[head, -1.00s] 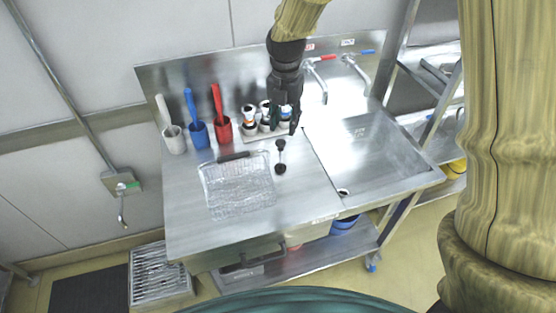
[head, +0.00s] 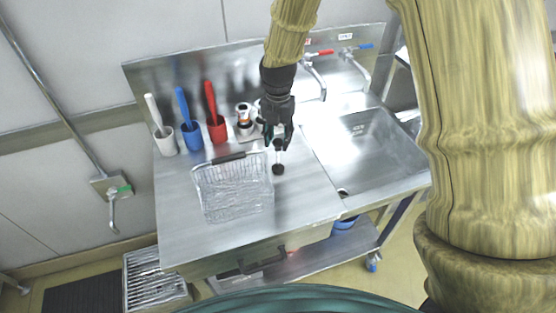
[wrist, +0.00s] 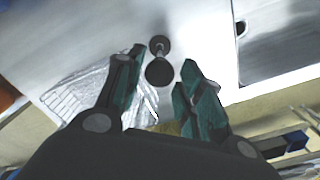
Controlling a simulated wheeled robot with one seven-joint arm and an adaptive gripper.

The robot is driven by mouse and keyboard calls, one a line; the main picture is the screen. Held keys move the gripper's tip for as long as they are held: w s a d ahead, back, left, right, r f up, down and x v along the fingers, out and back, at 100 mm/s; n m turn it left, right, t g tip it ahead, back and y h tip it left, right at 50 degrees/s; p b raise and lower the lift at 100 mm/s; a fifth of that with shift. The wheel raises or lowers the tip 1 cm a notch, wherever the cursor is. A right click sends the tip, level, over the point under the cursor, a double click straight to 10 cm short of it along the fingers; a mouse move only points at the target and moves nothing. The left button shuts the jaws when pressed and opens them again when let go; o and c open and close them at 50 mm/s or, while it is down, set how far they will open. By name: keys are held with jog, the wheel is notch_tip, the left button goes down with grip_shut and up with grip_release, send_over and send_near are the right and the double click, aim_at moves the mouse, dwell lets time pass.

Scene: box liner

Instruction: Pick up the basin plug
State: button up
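The basin plug (head: 278,168) is a small dark piece with a thin stem and a dark knob on top. It stands upright on the steel counter between the wire basket and the sink. In the wrist view the plug (wrist: 159,70) shows just beyond and between the fingertips. My gripper (head: 278,143) is above the plug, its fingertips near the knob. In the wrist view my gripper (wrist: 160,72) is open, its two green-padded fingers apart with space on both sides of the knob. Whether a finger touches it cannot be told.
A wire basket (head: 233,187) with a dark handle stands close left of the plug. The sink basin (head: 365,150) lies to the right. White, blue and red brush holders (head: 217,129) and several small bottles (head: 244,116) stand at the back. Counter in front of the plug is clear.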

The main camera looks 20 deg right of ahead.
aim_at(278, 150)
jog(key=shift+f+p, duration=0.95)
jog(key=shift+f, duration=1.8)
jog(key=shift+c, duration=0.3)
grip_shut()
